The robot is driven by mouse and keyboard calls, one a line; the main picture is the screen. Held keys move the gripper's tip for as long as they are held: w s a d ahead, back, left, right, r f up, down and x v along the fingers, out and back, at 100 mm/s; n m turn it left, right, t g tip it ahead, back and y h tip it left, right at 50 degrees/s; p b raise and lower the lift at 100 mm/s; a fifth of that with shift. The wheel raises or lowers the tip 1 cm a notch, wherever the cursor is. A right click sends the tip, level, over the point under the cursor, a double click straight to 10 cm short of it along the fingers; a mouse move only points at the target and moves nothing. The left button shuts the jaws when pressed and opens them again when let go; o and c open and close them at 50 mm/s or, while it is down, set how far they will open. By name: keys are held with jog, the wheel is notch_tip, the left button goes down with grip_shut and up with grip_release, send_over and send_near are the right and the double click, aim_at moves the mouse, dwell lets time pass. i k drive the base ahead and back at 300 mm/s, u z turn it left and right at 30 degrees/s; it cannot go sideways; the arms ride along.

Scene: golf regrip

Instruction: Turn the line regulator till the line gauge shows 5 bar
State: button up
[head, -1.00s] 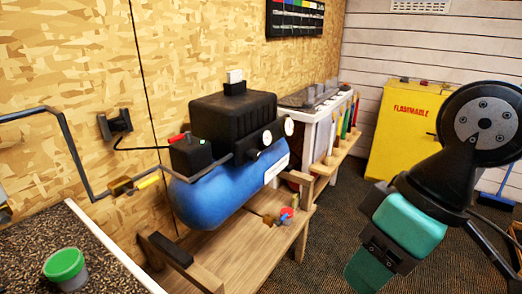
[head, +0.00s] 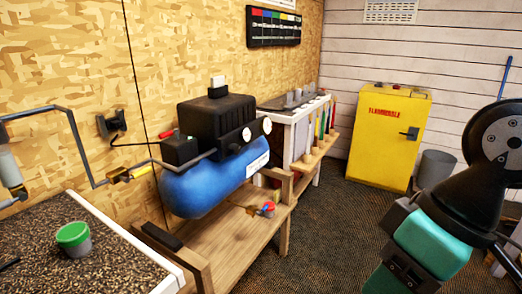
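A blue air compressor (head: 206,187) with a black motor cover stands on a wooden bench. Two small round white gauges sit on its front, one (head: 246,134) near the outlet pipe and one (head: 267,125) farther right. Their needles and numbers are too small to read, and I cannot tell which is the line gauge. A dark knob (head: 234,147) beside the gauges may be a regulator. A grey cylindrical unit (head: 9,168) hangs on the pipe at the left edge. My gripper (head: 412,262), black and teal, is at the lower right, away from all these; its fingertips are unclear.
A yellow cabinet (head: 388,140) and a grey bin (head: 436,168) stand at the back. Carpeted floor (head: 320,215) is clear between the bench and my arm.

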aim_at(234, 148)
jog(key=z, duration=0.5)
jog(key=i, duration=0.75)
jog(key=u, duration=1.2)
